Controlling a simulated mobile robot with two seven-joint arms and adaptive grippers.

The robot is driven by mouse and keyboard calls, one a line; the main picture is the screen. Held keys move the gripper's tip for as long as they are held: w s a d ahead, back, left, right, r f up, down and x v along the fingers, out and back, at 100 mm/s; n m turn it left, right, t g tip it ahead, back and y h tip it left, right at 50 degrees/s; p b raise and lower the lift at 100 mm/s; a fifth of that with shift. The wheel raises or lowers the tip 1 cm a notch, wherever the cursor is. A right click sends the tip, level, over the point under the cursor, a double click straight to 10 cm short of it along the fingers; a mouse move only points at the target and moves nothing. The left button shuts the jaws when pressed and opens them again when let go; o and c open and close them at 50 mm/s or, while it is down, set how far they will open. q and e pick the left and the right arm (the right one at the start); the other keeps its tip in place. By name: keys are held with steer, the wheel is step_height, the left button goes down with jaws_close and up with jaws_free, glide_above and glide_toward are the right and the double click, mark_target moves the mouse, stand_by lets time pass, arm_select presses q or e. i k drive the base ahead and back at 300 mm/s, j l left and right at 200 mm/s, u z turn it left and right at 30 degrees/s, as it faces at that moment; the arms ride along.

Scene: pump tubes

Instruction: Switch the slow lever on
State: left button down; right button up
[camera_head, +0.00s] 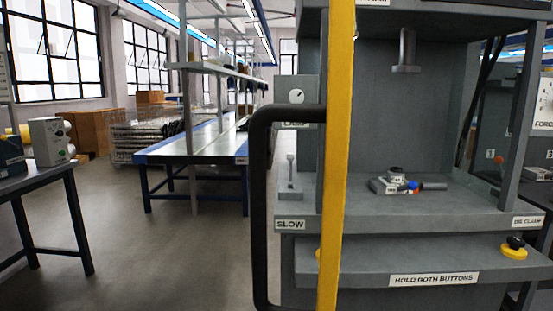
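The slow lever (290,174) is a small grey upright stick on a low base. It stands on the left end of the grey machine's ledge, above a white label reading SLOW (290,225). A black bent bar (262,200) passes just left of it, and a yellow post (337,150) stands to its right. I cannot tell from its pose whether it is on or off. Neither of my grippers is in view.
Grey and dark fittings (392,181) lie on the machine bed. A black knob on a yellow base (514,248) sits on the lower shelf, right of the HOLD BOTH BUTTONS label (434,279). A dial box (296,95) is above the lever. Open floor (170,250) lies left.

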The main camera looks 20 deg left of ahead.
mark_target(290, 157)
steer(key=i+j+z, duration=0.1)
steer(key=j, duration=0.45)
steer(key=j+z, duration=0.15)
steer(key=j, duration=0.4)
steer(key=i+j+z, duration=0.1)
steer(key=j, duration=0.25)
steer(key=i+j+z, duration=0.1)
steer(key=j, duration=0.3)
steer(key=i+j+z, duration=0.1)
steer(key=j, duration=0.25)
steer(key=i+j, duration=0.2)
steer(key=j, duration=0.2)
steer(key=i+j+z, duration=0.1)
steer(key=i+j, duration=0.15)
steer(key=j, duration=0.2)
